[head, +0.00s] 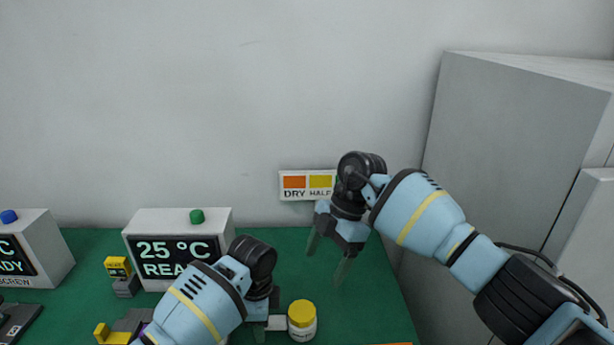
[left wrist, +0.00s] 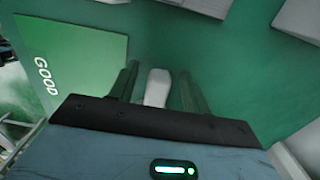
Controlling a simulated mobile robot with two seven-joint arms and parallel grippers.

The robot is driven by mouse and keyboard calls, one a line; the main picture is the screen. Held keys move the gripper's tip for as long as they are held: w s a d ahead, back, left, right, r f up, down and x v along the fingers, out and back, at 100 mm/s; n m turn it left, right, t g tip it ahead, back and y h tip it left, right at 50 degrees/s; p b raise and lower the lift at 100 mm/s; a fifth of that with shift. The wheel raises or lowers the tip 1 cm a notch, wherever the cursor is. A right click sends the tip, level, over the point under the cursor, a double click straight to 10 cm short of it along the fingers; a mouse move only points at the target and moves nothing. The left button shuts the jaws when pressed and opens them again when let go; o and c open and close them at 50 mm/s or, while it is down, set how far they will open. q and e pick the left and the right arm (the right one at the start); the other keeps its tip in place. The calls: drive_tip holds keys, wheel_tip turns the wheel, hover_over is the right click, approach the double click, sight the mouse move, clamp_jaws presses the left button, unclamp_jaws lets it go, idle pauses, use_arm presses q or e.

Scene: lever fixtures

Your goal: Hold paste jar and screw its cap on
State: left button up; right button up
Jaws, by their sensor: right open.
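The paste jar (head: 302,331) is white and stands at the lower middle of the head view. Its yellow cap (head: 302,313) sits on top; how tightly it sits cannot be seen. My left gripper (head: 266,330) is just left of the jar, fingers pointing down, partly hidden by its own arm. A pale block (head: 277,323) shows between it and the jar. In the left wrist view a whitish piece (left wrist: 157,87) lies between the two fingers; contact is unclear. My right gripper (head: 328,262) is open and empty, above and behind the jar.
A display box reading 25 °C READY (head: 178,222) with a green button stands behind my left arm. Another box (head: 30,250) is at far left. A yellow-topped fixture (head: 118,268) stands between them. Large grey cabinets (head: 520,140) bound the right.

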use_arm(q)
wheel_tip(320, 180, up, 12)
idle(0.8)
